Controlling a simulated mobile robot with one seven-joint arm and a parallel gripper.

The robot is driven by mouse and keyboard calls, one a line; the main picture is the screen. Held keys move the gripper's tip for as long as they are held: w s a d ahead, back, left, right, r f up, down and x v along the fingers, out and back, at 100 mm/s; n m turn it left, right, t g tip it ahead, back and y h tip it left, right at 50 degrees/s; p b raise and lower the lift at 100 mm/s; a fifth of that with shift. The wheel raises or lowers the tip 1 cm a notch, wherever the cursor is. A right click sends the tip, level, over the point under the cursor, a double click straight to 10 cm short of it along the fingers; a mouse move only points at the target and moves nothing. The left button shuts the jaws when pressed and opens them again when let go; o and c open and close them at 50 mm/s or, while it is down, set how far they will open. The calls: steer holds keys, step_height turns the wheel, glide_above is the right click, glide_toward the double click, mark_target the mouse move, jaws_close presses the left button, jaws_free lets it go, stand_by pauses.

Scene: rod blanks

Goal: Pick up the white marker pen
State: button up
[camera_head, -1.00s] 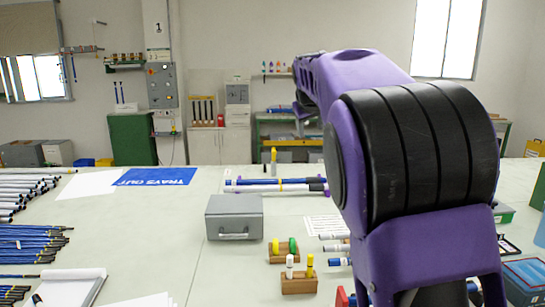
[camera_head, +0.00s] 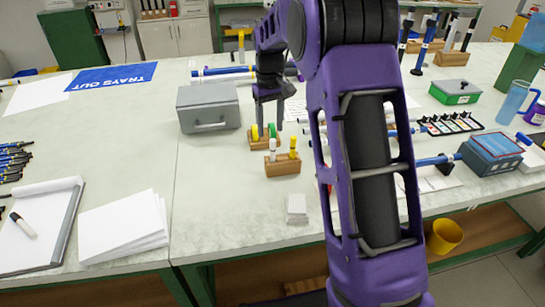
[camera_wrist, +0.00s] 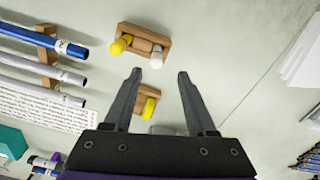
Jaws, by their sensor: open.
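The white marker pen (camera_head: 272,150) stands upright in a small wooden block (camera_head: 283,169), left of a yellow marker (camera_head: 293,148). In the wrist view the white marker (camera_wrist: 157,57) shows from above in its block (camera_wrist: 150,34), beside the yellow one (camera_wrist: 118,46). My gripper (camera_head: 267,121) is above the table, over the second wooden block behind, which holds a green and a yellow marker. In the wrist view my open, empty gripper (camera_wrist: 159,73) has its fingertips just short of the white marker; the second block (camera_wrist: 147,98) shows between the fingers.
A grey metal box (camera_head: 208,112) stands left of the blocks. A small white block (camera_head: 297,207) lies in front of them. Long blue and white rods (camera_wrist: 45,42) rest on wooden supports to one side. A notepad (camera_head: 40,230) with another pen lies at left. Table between is clear.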

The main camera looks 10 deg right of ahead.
mark_target(273, 150)
step_height(273, 150, down, 3)
steer(key=shift+f, duration=0.2)
steer(key=shift+s+d+f+b, duration=0.1)
steer(key=shift+f+b, duration=0.1)
steer(key=shift+f, duration=0.7)
steer(key=shift+d+f+b, duration=0.15)
steer(key=shift+f+b, duration=0.05)
steer(key=shift+f, duration=0.7)
steer(key=shift+s+d+f+b, duration=0.1)
steer(key=shift+f+b, duration=0.1)
steer(key=shift+f, duration=0.7)
steer(key=shift+c, duration=0.4)
jaws_close()
